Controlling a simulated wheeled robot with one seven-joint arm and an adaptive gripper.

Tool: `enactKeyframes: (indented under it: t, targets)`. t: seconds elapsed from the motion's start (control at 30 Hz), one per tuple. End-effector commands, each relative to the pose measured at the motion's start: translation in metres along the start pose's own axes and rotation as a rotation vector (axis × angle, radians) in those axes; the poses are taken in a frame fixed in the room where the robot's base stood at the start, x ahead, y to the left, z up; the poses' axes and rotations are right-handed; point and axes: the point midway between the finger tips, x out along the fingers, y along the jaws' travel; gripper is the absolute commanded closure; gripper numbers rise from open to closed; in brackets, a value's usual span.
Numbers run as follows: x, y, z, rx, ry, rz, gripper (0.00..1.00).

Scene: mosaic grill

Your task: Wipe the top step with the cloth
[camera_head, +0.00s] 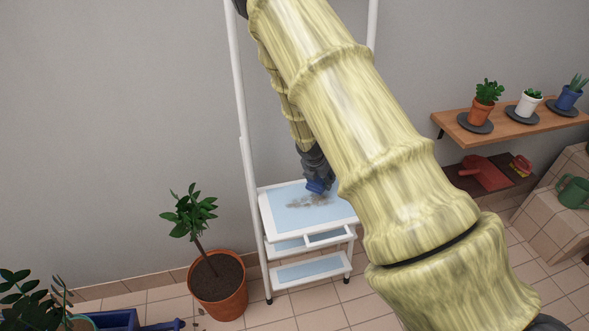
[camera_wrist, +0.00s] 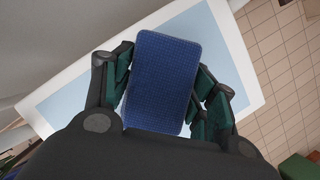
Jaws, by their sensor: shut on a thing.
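The top step (camera_head: 283,222) of a white step stand has a light blue surface with a white rim. A brown dirt smear (camera_head: 308,201) lies on it. My gripper (camera_head: 316,181) is over the back part of the step, pointing down. It is shut on a blue cloth (camera_head: 317,187), which looks like a folded block. In the wrist view the cloth (camera_wrist: 163,82) sits between both fingers, with the top step (camera_wrist: 66,102) beneath it. The cloth is at or just above the step by the smear; I cannot tell whether it touches. My arm hides the step's right part.
Lower steps (camera_head: 308,269) are below the top one. White rails (camera_head: 246,150) rise beside the stand. A potted plant (camera_head: 218,287) stands at left. A wall shelf (camera_head: 510,130) with several small pots is at right, above a red dustpan (camera_head: 484,172).

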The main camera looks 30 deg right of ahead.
Motion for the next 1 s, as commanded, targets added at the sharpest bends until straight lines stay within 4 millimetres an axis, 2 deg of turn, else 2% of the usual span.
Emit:
enactKeyframes:
  t: [0.03, 0.4, 1.0]
  targets:
    - [-0.008, 0.000, 0.003, 0.000, 0.000, 0.000, 0.73]
    - [-0.035, -0.003, 0.015, 0.003, 0.001, -0.002, 0.73]
    - [-0.038, -0.004, 0.017, 0.004, 0.001, -0.002, 0.73]
